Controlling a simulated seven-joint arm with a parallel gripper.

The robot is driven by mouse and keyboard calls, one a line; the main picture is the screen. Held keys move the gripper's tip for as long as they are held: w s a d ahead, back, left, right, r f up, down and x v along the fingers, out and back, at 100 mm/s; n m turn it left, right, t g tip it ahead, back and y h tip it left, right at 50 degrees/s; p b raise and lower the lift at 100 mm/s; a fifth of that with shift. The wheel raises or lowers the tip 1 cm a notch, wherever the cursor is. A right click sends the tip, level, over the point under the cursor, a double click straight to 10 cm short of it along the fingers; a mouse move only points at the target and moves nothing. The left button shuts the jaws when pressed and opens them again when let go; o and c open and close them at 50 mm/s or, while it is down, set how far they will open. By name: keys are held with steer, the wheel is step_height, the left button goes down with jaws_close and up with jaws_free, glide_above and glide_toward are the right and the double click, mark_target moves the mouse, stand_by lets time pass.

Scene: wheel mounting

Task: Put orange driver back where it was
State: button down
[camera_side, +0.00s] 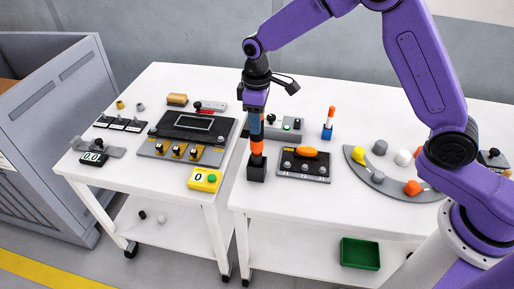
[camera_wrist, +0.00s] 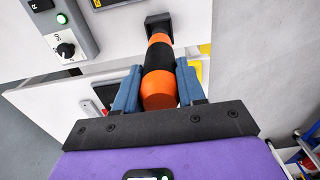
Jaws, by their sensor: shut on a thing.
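The orange driver (camera_side: 256,147), orange with black bands, is upright in my gripper (camera_side: 256,131). In the wrist view, the two blue fingers of my gripper (camera_wrist: 159,72) are closed on either side of the driver (camera_wrist: 158,88). The driver's lower end meets a black square holder (camera_side: 257,170) near the left front corner of the right table. The holder also shows at the driver's far end in the wrist view (camera_wrist: 158,22). How deep the driver sits in it is hidden.
A panel with an orange handle (camera_side: 307,152) and a grey switch box (camera_side: 288,130) stand just right of the holder. A blue stand (camera_side: 327,134) holds an orange-and-white piece behind.

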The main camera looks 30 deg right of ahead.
mark_target(257, 138)
steer(key=shift+f, duration=3.35)
steer(key=c, duration=0.7)
jaws_free()
steer(key=shift+o, duration=0.2)
